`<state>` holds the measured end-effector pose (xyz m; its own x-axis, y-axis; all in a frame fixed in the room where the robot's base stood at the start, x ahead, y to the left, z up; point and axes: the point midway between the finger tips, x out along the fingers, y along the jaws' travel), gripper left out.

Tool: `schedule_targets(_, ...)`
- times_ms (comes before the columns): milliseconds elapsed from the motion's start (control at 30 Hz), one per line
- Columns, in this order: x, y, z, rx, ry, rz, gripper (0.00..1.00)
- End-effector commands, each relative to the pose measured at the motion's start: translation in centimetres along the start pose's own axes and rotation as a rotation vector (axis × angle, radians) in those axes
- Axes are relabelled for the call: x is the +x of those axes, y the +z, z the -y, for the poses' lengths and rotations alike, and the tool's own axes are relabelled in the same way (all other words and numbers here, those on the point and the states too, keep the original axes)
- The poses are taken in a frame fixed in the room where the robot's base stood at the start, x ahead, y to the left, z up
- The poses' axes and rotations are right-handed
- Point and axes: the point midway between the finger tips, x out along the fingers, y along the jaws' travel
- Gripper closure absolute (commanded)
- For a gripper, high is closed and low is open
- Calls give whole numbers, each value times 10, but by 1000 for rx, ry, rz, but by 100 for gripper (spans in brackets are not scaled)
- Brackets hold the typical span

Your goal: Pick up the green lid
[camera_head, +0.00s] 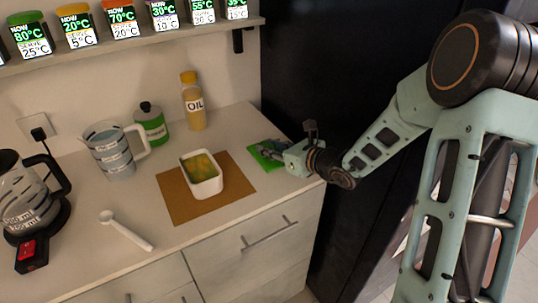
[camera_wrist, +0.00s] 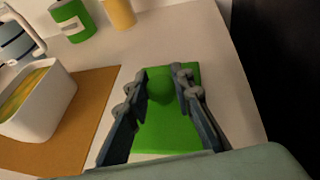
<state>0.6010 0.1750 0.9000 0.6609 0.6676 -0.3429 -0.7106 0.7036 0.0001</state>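The green lid (camera_head: 264,155) is a flat rectangular plate with a rounded knob, near the right end of the counter. In the wrist view, the lid (camera_wrist: 172,135) lies below my gripper, with its knob between the fingers. My gripper (camera_head: 285,152) is low over the lid's right part in the head view and hides some of it. In the wrist view, the fingertips of my gripper (camera_wrist: 161,80) stand on either side of the knob. I cannot tell whether they press on it.
A white container (camera_head: 204,185) with yellow-green contents stands on a brown mat (camera_head: 175,205) left of the lid. An oil bottle (camera_head: 193,105), a green canister (camera_head: 151,125), a measuring jug (camera_head: 113,155) and a white spoon (camera_head: 127,232) are farther left. A dark tall panel (camera_head: 320,75) borders the counter's right.

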Motion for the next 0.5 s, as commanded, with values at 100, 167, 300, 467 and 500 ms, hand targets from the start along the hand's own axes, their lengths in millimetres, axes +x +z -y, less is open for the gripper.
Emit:
schedule_targets(100,0,0,0,0,0,0,100)
schedule_targets(167,0,0,0,0,0,0,100)
schedule_targets(300,0,0,0,0,0,0,100)
schedule_targets(467,-1,4,0,-2,0,1,100)
schedule_targets(500,-2,6,0,-3,0,1,100)
